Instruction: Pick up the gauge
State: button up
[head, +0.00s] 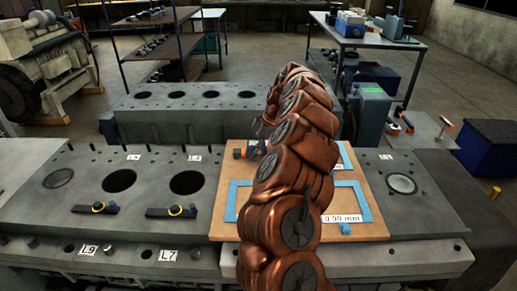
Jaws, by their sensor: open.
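My copper-coloured arm rises through the middle of the picture and bends over at the top. My gripper (260,125) shows only as a small dark part at the left of the bend, open, largely hidden by the arm. A small orange and dark object (245,151), which may be the gauge, lies on the far left part of a wooden board (222,228). It is just below and left of my gripper, with a visible gap. My arm hides part of the board, so I cannot tell whether another gauge lies behind it.
The board has blue outlines (231,205) and a "0.90 mm" label (342,218). It rests on a grey engine block (130,225) with open bores. Two dark tools with yellow rings (96,208) lie on the block. A side table (425,130) at right holds small tools.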

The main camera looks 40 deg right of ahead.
jog(key=c, duration=1.2)
jog(key=shift+c, duration=0.3)
